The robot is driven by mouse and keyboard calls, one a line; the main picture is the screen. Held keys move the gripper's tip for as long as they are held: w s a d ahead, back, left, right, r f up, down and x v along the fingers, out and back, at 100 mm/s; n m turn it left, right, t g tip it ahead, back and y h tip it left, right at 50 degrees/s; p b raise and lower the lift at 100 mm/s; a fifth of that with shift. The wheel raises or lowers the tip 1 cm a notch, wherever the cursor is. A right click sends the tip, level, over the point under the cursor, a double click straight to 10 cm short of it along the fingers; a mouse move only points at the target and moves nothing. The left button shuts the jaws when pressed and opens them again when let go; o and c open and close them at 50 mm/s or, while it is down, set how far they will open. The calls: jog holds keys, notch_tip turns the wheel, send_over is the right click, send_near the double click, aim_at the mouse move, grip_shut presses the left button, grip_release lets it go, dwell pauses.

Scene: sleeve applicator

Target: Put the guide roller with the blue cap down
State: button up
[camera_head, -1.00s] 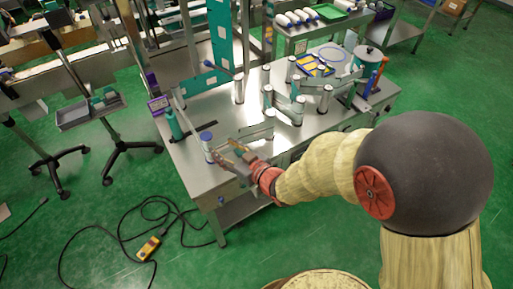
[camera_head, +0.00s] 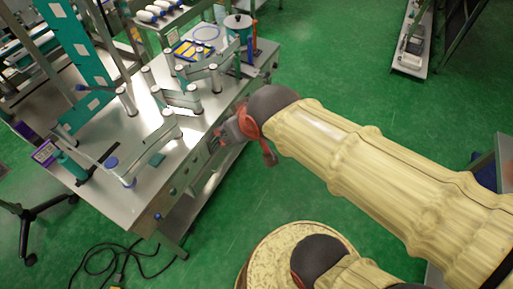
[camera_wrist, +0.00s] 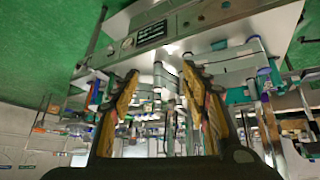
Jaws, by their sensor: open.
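I cannot pick out the blue-capped roller with certainty in the wrist view.
Several grey-capped rollers (camera_head: 168,113) and linking arms stand along the table behind. A teal upright plate (camera_head: 83,50) rises at the back left. A small dark green block (camera_head: 157,160) lies near the front. A pot (camera_head: 238,22) stands at the far end.

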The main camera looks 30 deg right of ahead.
jog(key=s+d+r+m+g, duration=0.1)
jog(key=s, duration=0.8)
jog(key=shift+g, duration=0.4)
jog(key=shift+r, duration=0.1)
jog(key=shift+c, duration=0.2)
dwell(0.4)
